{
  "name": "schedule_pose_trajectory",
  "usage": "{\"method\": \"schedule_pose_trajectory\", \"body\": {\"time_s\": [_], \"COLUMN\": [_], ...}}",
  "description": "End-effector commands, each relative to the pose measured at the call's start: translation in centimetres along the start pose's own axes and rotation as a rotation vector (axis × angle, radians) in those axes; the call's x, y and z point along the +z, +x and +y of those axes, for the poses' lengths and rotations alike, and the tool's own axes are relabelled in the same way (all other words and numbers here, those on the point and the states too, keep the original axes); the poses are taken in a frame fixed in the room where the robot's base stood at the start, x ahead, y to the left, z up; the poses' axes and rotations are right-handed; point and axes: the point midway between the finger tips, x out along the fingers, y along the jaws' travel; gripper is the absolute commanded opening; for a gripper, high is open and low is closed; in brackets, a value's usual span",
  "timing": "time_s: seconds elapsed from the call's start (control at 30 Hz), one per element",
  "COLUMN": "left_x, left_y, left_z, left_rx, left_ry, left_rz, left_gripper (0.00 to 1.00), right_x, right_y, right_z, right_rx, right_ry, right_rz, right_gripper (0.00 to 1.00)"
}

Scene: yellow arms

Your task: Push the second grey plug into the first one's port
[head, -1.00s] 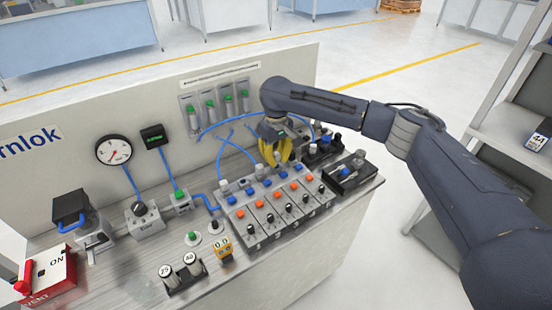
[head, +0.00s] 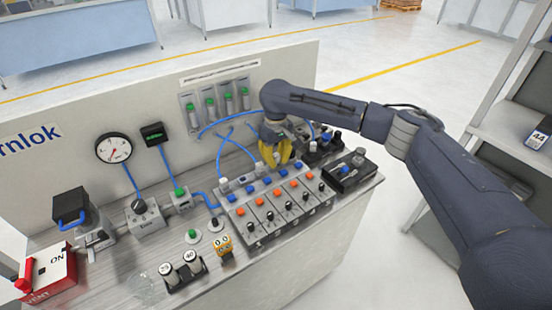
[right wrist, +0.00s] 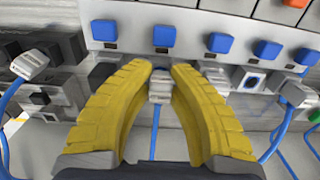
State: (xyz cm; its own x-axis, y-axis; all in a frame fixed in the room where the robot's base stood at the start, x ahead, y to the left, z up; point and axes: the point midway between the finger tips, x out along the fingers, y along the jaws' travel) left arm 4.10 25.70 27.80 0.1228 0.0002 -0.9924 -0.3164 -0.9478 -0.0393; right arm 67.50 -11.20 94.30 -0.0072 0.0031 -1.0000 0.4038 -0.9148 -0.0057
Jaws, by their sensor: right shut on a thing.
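My right gripper (head: 277,160) is behind the valve row in the head view, its yellow fingers pointing down. In the right wrist view the fingers (right wrist: 160,70) are shut on a grey plug (right wrist: 159,86) with a blue hose trailing from it. The plug's front end is close to the block below the blue buttons; whether it sits in a port is hidden. Another grey plug (right wrist: 32,64) with a hose is at the left, and one more (right wrist: 297,92) at the right. A port with a dark opening (right wrist: 253,80) shows right of the fingers. My left gripper is out of view.
The valve row (head: 275,205) with orange and blue buttons stands in front of the gripper. Blue hoses (head: 227,140) cross behind it. A black tray (head: 352,172) is at its right. A gauge (head: 114,148) and a red box (head: 48,272) stand left.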

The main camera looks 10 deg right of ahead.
Motion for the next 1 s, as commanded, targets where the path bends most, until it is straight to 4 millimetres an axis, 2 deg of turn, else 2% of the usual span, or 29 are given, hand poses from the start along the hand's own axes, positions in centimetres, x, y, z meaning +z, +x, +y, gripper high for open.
{"method": "schedule_pose_trajectory", "body": {"time_s": [0.8,0.83,1.0], "left_x": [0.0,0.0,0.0], "left_y": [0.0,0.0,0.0], "left_z": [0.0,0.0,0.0], "left_rx": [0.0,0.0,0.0], "left_ry": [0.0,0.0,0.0], "left_rz": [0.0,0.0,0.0], "left_gripper": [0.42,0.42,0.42], "right_x": [0.1,0.1,0.0], "right_y": [1.1,1.1,1.0], "right_z": [0.0,0.0,0.0], "right_rx": [0.001,0.001,0.001], "right_ry": [0.001,0.001,0.001], "right_rz": [-0.002,-0.002,-0.002], "right_gripper": [0.0,0.21,0.41]}}
